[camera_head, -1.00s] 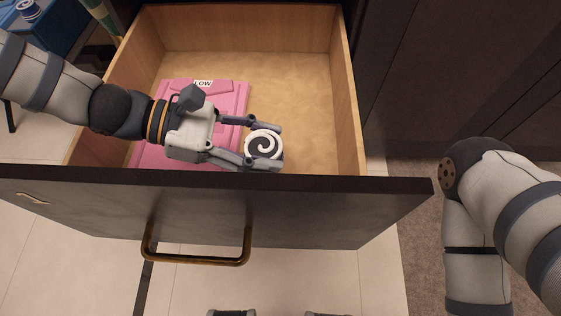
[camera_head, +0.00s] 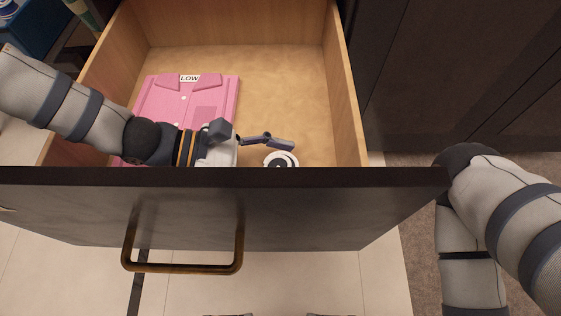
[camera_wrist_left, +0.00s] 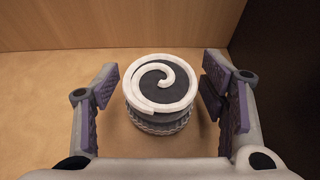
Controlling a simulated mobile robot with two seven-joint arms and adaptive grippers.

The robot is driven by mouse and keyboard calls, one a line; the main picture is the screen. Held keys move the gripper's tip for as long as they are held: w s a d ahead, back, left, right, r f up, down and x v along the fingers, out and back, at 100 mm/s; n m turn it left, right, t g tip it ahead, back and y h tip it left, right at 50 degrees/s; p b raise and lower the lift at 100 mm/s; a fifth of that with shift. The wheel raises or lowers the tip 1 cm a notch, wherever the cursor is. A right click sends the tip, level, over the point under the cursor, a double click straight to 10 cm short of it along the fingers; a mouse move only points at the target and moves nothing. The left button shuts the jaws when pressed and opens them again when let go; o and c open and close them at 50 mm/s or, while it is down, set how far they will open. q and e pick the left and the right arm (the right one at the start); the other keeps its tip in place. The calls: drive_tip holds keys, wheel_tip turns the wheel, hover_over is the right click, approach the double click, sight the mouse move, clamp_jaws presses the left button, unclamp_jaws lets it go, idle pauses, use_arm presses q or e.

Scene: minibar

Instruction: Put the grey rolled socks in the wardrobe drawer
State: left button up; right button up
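The grey rolled socks (camera_head: 281,159) show a white and dark grey spiral on top. In the left wrist view the socks (camera_wrist_left: 160,86) stand upright on the drawer floor. The wardrobe drawer (camera_head: 290,85) is pulled open, with a light wood inside and a dark front. My left gripper (camera_wrist_left: 160,76) is inside the drawer, its fingers on either side of the socks with a gap at each side. In the head view the drawer front hides part of this gripper and of the socks. My right gripper is not in view; only my right arm shows.
A folded pink shirt (camera_head: 190,100) with a "LOW" label lies in the drawer's left part. The back and right of the drawer floor are bare. A brass handle (camera_head: 183,268) is on the drawer front. Dark cabinet panels (camera_head: 455,75) stand at the right.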

use_arm(q)
drive_tip(key=p+v, duration=0.1)
drive_tip(key=v, duration=0.5)
drive_tip(key=p+v, duration=0.1)
drive_tip(key=v, duration=0.4)
drive_tip(key=shift+a+r+p, duration=0.25)
drive_tip(key=shift+r+p, duration=0.15)
drive_tip(key=shift+a, duration=0.2)
